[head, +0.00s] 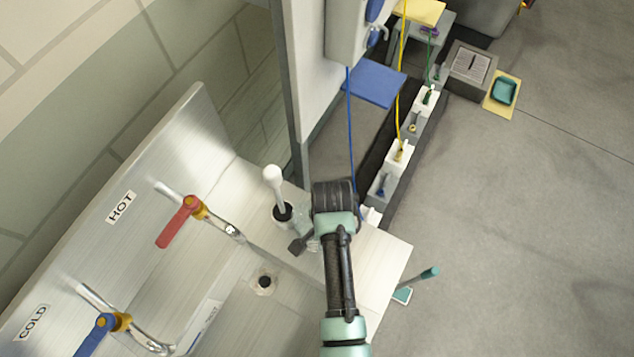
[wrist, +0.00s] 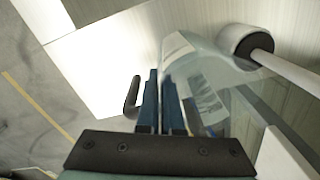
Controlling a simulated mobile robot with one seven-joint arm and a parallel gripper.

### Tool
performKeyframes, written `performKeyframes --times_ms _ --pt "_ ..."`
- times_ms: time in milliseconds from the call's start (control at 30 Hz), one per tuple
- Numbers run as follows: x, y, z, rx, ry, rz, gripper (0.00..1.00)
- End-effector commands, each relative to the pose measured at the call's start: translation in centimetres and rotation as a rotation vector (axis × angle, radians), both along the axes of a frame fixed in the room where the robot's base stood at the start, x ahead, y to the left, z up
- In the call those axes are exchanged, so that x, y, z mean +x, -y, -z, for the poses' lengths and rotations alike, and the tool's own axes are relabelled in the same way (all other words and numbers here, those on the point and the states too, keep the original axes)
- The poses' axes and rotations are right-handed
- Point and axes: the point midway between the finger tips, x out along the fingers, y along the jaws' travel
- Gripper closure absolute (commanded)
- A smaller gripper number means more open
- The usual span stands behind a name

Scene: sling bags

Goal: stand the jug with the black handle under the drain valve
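In the wrist view, the clear jug (wrist: 200,85), with a pale label on its side, stands on the light metal surface just right of my fingers. A black curved handle (wrist: 131,98) shows to the left of them. My gripper (wrist: 160,98) has its two dark blue fingers close together, overlapping the space between handle and jug body. Whether they clasp part of the handle is hidden. In the head view, the jug (head: 308,230) is mostly covered by my arm. A blue-handled tap (head: 378,35), perhaps the drain valve, is on the grey wall unit.
A white-handled brush (head: 274,182) stands close left of the jug. The sink has a red hot lever (head: 178,222), a blue cold lever (head: 95,335) and a drain hole (head: 264,282). A blue mat (head: 374,83) lies below the tap. The floor at right is mostly clear.

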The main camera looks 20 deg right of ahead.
Motion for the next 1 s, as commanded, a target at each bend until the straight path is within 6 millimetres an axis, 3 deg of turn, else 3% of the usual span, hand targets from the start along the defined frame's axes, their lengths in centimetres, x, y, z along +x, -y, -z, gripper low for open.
performKeyframes --times_ms 633,767,1000 --pt "-0.4 0.0 0.0 0.000 -0.011 0.003 1.00" --pt "-0.2 0.0 -1.5 0.000 -0.007 0.002 1.00" --pt "0.0 0.1 -6.0 -0.002 0.001 0.001 1.00"
